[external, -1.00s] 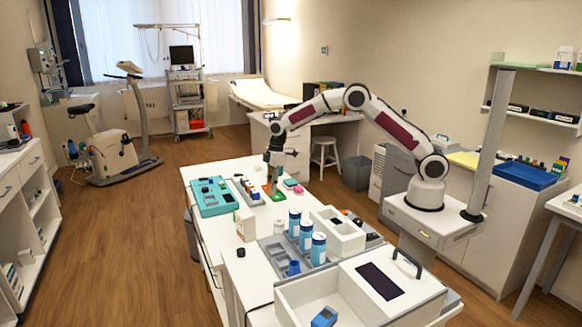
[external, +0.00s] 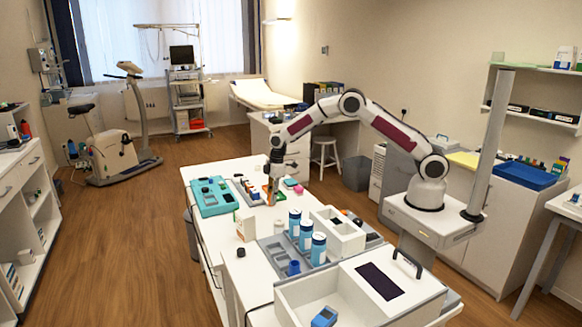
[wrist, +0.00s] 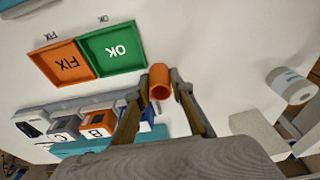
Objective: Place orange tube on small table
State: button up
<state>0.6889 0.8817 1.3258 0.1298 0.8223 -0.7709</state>
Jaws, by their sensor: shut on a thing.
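The orange tube (wrist: 159,77) is between the fingertips of my gripper (wrist: 162,86) in the wrist view, with its open end facing the camera. My gripper is shut on it. In the external view my gripper (external: 271,187) points down low over the far part of the white workbench. The tube is too small there to make out clearly, and I cannot tell whether it touches the bench. A small white table (external: 566,205) stands at the right edge, partly cut off.
The green OK tray (wrist: 112,48) and orange FIX tray (wrist: 63,63) lie near the tube. A teal case (external: 209,197) and several blue-and-white bottles (external: 305,235) stand on the bench. A white stool (external: 323,150) stands behind.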

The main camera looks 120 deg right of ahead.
jog(key=shift+f, duration=0.1)
dwell(0.3)
jog(key=o, duration=1)
jog(key=shift+s+r, duration=0.2)
jog(key=shift+r, duration=1.05)
jog(key=shift+s+r, duration=0.15)
jog(key=shift+r, duration=1.15)
jog(key=shift+s+r, duration=0.2)
jog(key=shift+r, duration=1.05)
